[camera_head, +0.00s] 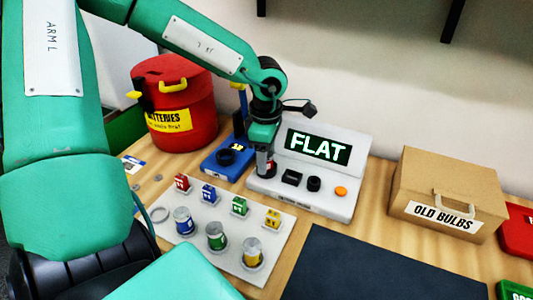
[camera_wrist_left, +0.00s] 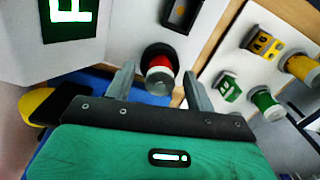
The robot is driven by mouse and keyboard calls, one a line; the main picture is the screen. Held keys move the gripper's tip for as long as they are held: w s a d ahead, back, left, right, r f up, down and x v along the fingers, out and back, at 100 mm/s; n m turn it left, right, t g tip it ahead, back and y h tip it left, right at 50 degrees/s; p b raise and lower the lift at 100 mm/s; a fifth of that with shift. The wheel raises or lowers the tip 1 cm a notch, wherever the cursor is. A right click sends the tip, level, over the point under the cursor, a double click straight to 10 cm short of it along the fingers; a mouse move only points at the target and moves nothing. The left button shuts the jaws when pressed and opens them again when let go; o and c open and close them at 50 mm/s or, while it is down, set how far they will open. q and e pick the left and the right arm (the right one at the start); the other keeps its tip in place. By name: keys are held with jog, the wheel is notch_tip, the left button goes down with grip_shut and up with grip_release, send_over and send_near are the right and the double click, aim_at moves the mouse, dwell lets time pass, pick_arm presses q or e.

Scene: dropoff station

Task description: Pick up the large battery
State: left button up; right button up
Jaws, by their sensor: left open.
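A large battery with a grey end and a red band stands in a black round socket of the white tester (camera_head: 318,199), whose display reads FLAT. The battery shows in the left wrist view (camera_wrist_left: 160,78), and in the head view it is mostly hidden by my gripper. My left gripper (camera_head: 264,158) is open over the tester's left end. In the wrist view its two fingers (camera_wrist_left: 158,72) lie one on each side of the battery, with gaps showing. Other large batteries, blue (camera_head: 184,221), green (camera_head: 216,236) and yellow (camera_head: 252,251), stand on the white tray (camera_head: 226,256).
Several small block batteries stand in the tray's back row. A blue device (camera_head: 222,160) and a red batteries bin (camera_head: 178,100) are left of the tester. A cardboard OLD BULBS box (camera_head: 446,190) is at right. A dark mat (camera_head: 375,270) lies clear in front.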

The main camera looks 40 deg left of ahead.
pick_arm(q)
grip_shut()
